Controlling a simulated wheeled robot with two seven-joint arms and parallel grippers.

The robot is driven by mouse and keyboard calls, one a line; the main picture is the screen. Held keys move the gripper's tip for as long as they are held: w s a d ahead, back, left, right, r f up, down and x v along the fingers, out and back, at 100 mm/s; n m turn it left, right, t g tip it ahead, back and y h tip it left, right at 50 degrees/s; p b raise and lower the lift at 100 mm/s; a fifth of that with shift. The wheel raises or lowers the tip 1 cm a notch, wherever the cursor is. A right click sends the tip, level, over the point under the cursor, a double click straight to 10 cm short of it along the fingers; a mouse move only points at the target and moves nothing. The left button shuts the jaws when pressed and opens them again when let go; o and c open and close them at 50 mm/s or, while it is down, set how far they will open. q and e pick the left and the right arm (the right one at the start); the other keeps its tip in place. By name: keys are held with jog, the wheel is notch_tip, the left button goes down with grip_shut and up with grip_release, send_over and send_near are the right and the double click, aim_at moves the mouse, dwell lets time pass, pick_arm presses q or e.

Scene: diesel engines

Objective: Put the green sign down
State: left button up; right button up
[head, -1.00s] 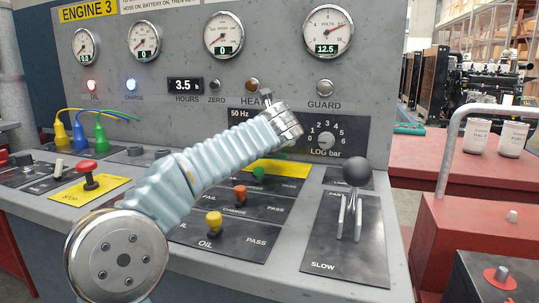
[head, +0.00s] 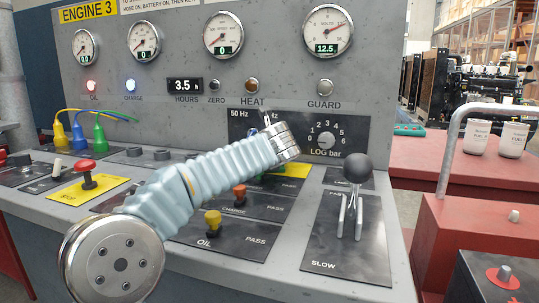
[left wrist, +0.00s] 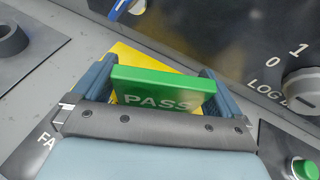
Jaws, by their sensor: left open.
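The green sign (left wrist: 160,92), lettered PASS, stands on edge in the left wrist view, over a yellow patch (left wrist: 128,55) of the console. My left gripper (left wrist: 163,78) is open, with one blue-grey finger at each end of the sign. I cannot tell whether the sign's lower edge touches the panel, as the gripper's dark front bar covers it. My right gripper is in neither view.
A green knob (left wrist: 305,168) is close by on the right in the left wrist view. An orange knob (head: 240,191), a yellow knob (head: 212,219) and a black-balled lever (head: 357,168) stand on the console. The gauge panel (head: 190,60) rises behind.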

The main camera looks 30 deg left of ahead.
pick_arm(q)
jog(key=b+v, duration=0.1)
jog(key=v, duration=1.1)
jog(key=shift+d, duration=0.1)
jog(key=shift+c, duration=0.5)
dwell(0.8)
